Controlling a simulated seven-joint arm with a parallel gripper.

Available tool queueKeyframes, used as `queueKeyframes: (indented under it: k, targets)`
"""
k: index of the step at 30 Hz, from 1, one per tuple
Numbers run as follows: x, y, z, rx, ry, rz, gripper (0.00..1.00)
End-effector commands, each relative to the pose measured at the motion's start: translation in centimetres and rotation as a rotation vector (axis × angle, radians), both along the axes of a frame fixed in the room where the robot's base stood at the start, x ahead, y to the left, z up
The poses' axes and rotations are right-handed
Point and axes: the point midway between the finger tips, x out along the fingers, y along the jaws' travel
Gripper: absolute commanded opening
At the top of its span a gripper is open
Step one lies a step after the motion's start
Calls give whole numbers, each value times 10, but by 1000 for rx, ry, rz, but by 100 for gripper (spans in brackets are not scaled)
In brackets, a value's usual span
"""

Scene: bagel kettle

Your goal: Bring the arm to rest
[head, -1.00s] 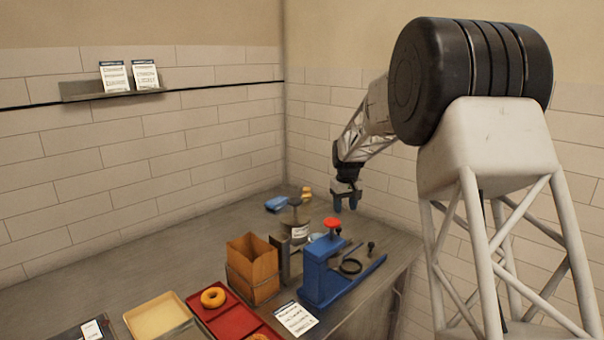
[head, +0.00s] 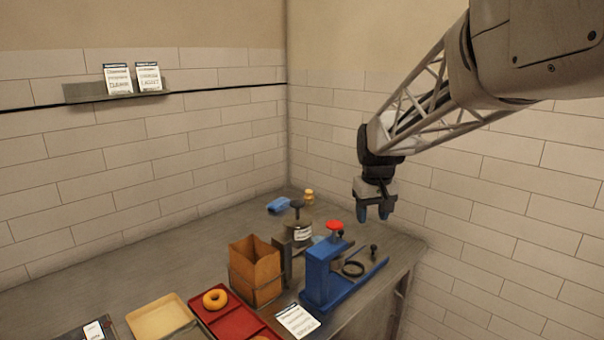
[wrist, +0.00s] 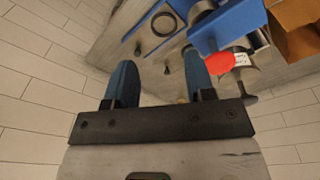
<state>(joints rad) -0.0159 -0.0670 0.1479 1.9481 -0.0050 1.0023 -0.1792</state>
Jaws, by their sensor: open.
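My gripper (head: 374,214) hangs pointing down above the table's back right corner, clear of everything, with its two blue fingers apart and nothing between them. It also shows in the wrist view (wrist: 162,82), where the fingers are spread. Below and left of it in the head view stands a blue press-like stand (head: 318,280) with a red knob (head: 335,225). The red knob also shows in the wrist view (wrist: 220,63), to the right of the fingers.
The table (head: 130,262) holds a brown box (head: 256,271), a lidded pot (head: 299,231), a red tray (head: 243,321) with bagels, a beige tray (head: 160,317) and a white card (head: 297,321). A shelf (head: 90,94) with two cards is on the wall. Air around my gripper is free.

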Motion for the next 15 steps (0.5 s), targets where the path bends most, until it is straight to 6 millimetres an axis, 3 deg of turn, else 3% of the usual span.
queueKeyframes:
  k: [15]
  targets:
    - [-139, -7, 12, 8, -46, -79, 50]
